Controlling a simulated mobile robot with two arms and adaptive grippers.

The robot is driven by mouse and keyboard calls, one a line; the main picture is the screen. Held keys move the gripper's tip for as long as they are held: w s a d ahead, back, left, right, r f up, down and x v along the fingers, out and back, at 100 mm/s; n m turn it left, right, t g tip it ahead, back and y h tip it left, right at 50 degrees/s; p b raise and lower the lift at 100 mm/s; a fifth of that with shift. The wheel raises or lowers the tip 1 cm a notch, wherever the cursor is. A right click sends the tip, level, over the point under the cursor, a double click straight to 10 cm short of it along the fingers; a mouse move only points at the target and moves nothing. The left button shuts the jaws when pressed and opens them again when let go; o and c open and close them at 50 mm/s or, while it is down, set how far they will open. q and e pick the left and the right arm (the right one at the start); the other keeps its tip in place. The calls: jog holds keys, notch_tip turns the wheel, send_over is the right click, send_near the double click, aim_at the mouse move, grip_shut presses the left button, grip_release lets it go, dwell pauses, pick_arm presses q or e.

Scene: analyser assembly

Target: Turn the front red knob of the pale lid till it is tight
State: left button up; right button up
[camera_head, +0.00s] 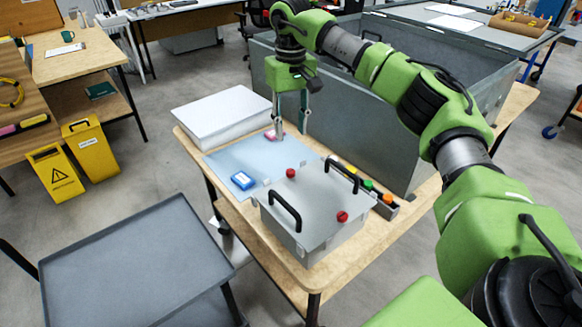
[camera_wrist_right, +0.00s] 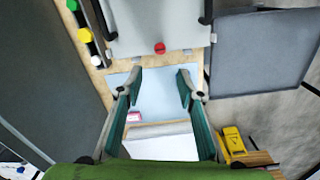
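The pale grey lid (camera_head: 318,197) lies on a box on the wooden table, with two black handles. One red knob (camera_head: 342,216) stands near its closer right edge. Another red knob (camera_head: 290,173) stands near its far left edge, and a red knob (camera_wrist_right: 160,48) shows on the lid in the right wrist view. My right gripper (camera_head: 291,134) points down beyond the lid, above the far part of the blue mat. Its fingers are apart with nothing between them, also in the right wrist view (camera_wrist_right: 160,74). It is apart from both knobs. My left gripper is not in view.
A pale blue mat (camera_head: 227,162) carries a blue block (camera_head: 243,180) and a pink item (camera_head: 270,135). A white box (camera_head: 222,114) sits behind. A strip of coloured pieces (camera_head: 369,185) runs beside the lid. A tall grey bin (camera_head: 350,120) stands behind; a grey cart (camera_head: 130,265) stands left.

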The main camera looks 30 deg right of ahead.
aim_at(291, 171)
notch_tip(291, 171, down, 14)
jog(key=shift+r+p, duration=0.2)
jog(key=shift+p, duration=1)
grip_shut()
